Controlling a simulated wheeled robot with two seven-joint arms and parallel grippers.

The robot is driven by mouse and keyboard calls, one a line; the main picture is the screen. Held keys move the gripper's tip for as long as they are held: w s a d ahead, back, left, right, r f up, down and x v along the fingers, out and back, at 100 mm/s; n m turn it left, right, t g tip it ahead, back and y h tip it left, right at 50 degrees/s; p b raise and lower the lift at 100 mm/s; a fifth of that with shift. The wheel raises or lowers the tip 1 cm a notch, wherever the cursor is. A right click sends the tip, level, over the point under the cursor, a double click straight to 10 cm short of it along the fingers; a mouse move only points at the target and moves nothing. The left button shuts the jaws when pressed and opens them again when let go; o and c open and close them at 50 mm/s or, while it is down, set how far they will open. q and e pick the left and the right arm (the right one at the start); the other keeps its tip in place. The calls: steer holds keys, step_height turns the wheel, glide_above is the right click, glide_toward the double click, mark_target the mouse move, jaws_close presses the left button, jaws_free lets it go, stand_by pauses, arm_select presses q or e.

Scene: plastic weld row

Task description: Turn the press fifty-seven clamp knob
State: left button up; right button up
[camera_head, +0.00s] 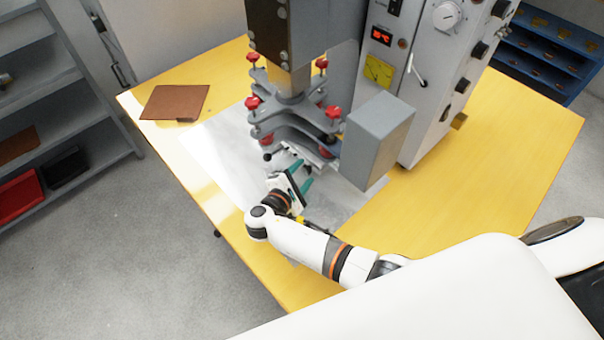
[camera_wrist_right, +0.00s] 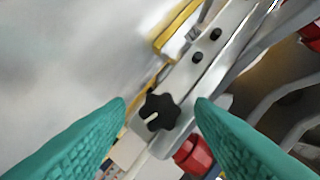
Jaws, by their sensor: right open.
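The press (camera_head: 283,45) stands on the yellow table, with grey plates and red knobs on its lower part. In the right wrist view a black star-shaped clamp knob (camera_wrist_right: 157,113) with a pale pointer mark sits at the near end of a metal bar (camera_wrist_right: 207,60). I cannot make this knob out surely in the head view. My right gripper (camera_head: 302,175) is open at the front of the press's lower plates. Its teal fingers show on either side of the knob in the wrist view, with gaps between. My left gripper is not in view.
A grey block (camera_head: 377,135) stands right of the plates, beside a control cabinet (camera_head: 437,75) with dials. A brown sheet (camera_head: 175,102) lies at the table's far left. The yellow table (camera_head: 490,165) is clear at right. Shelves stand at left and back right.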

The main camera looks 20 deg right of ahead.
steer(key=b+v, duration=0.1)
steer(key=v, duration=1.1)
steer(key=shift+w+d, duration=0.1)
